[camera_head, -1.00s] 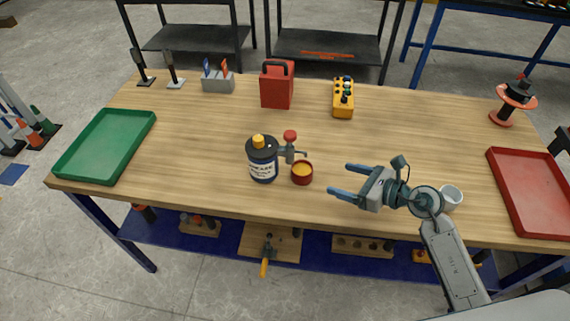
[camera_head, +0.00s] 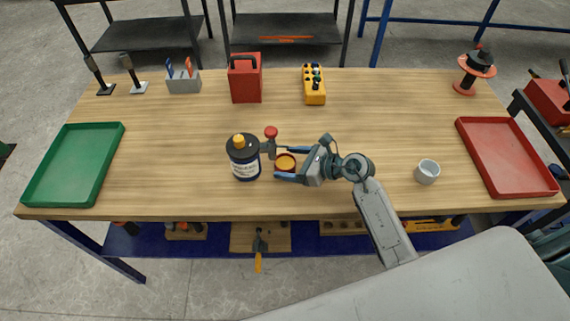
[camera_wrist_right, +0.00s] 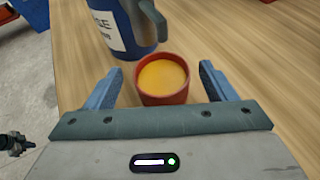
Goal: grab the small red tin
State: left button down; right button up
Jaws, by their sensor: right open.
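The small red tin (camera_head: 286,164) is a short open red cup with orange-yellow contents, standing upright on the wooden table. It also shows in the right wrist view (camera_wrist_right: 163,97). My right gripper (camera_head: 290,164) is open, with one blue finger on each side of the tin. In the right wrist view the fingers (camera_wrist_right: 160,88) show gaps on both sides of the tin. Nothing is held. My left gripper is not in view.
A dark blue bottle (camera_head: 243,160) with a yellow cap stands just left of the tin, beside a red-knobbed tool (camera_head: 271,140). A white cup (camera_head: 427,172) and red tray (camera_head: 505,155) are right. A green tray (camera_head: 72,165) is left.

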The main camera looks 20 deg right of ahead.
aim_at(277, 161)
jog(key=p+x, duration=0.1)
jog(key=x, duration=0.3)
jog(key=shift+f, duration=0.15)
jog(key=shift+d, duration=0.1)
jog(key=c, duration=1.1)
jog(key=shift+c, duration=0.2)
jog(key=shift+d, duration=0.15)
